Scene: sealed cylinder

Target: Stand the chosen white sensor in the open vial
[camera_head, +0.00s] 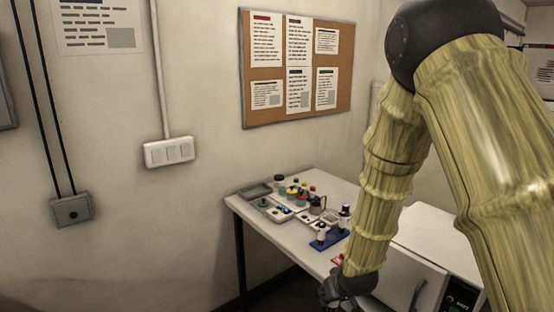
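My arm reaches down from the right, and the dark end with my gripper (340,298) is at the bottom edge, in front of the table. The fingers are too small and cut off to show whether they are open or shut, or hold anything. A blue stand (329,241) on the table carries small upright pale cylinders: a white one (321,231) at its left and a dark-topped one (344,213) at its right. I cannot tell which thing is the chosen white sensor or the open vial.
The white table (262,222) stands against the wall. Trays (276,209) and several small coloured-capped containers (293,192) crowd its back left. A small red item (337,259) lies near my forearm. A white box-like appliance (408,272) stands right of my forearm.

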